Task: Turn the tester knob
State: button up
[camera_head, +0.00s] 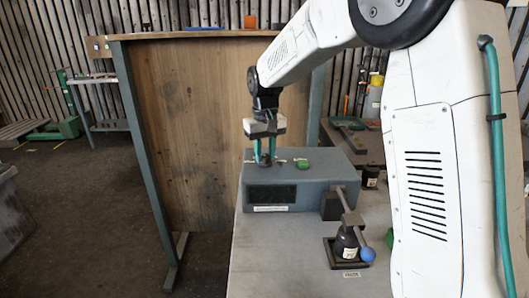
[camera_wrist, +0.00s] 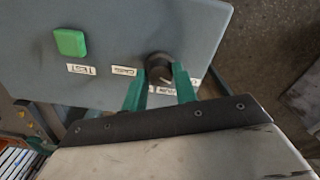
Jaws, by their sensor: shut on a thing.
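The tester (camera_head: 310,185) is a grey-blue box with a dark front panel, standing on the table. Its top also shows in the wrist view (camera_wrist: 115,35). The knob (camera_wrist: 159,67) is a dark round piece on that top, with small white labels around it. My gripper (camera_wrist: 160,85) points down with its green fingers on either side of the knob, shut on it. In the head view my gripper (camera_head: 265,160) reaches the left part of the tester top, and its fingers mostly hide the knob. A green square button (camera_wrist: 70,42) sits on the same top, apart from the fingers.
A lever clamp with a blue ball (camera_head: 367,254) stands at the tester's front right, on the grey table (camera_head: 280,255). A wooden panel in a metal frame (camera_head: 190,120) stands behind. A bench with tools (camera_head: 365,145) is at back right. Floor at left is open.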

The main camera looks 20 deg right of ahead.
aim_at(265, 155)
jog(key=o, duration=1)
jog(key=shift+w, duration=0.1)
jog(key=shift+r, duration=0.15)
notch_tip(265, 155, up, 8)
jog(key=shift+f, duration=0.15)
